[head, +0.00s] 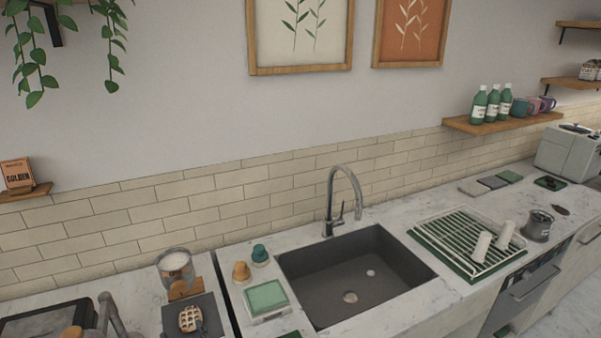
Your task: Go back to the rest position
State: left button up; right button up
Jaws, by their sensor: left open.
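My left gripper (110,314) shows as a grey shape at the bottom left edge of the head view, partly cut off by the frame. It is open, and I see nothing held in it. It is over the left counter, left of a waffle (190,318) on a dark board (209,303). My right gripper is not in view.
A glass jar (175,267) stands behind the waffle. A grey sink (335,268) with a tall tap (329,205) fills the middle counter. A green scale (266,298) is left of it, a dish rack (468,240) right. The wall runs behind.

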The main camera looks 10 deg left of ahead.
pick_arm(q)
jog(key=s+f+n+g+h, duration=0.3)
jog(key=s+f+n+g, duration=0.4)
jog(key=s+n, duration=0.65)
jog(key=s+d+n+g+h, duration=0.4)
jog(key=s+d+n+h, duration=0.45)
jog(key=n, duration=0.45)
notch_tip(320, 180, down, 36)
jog(key=s+d+g+y+b, duration=0.1)
jog(key=s+d+y+b, duration=0.15)
jog(key=b, duration=0.65)
jog(key=s+a+f+b, duration=0.2)
jog(key=s+f, duration=0.6)
jog(key=f, duration=0.2)
jog(key=s+a+f+g+b, duration=0.1)
jog(key=s+f+b, duration=0.2)
jog(key=s+f, duration=0.5)
notch_tip(320, 180, down, 2)
jog(key=shift+a+f+g, duration=0.25)
jog(key=shift+a+g, duration=0.05)
jog(key=shift+a, duration=0.05)
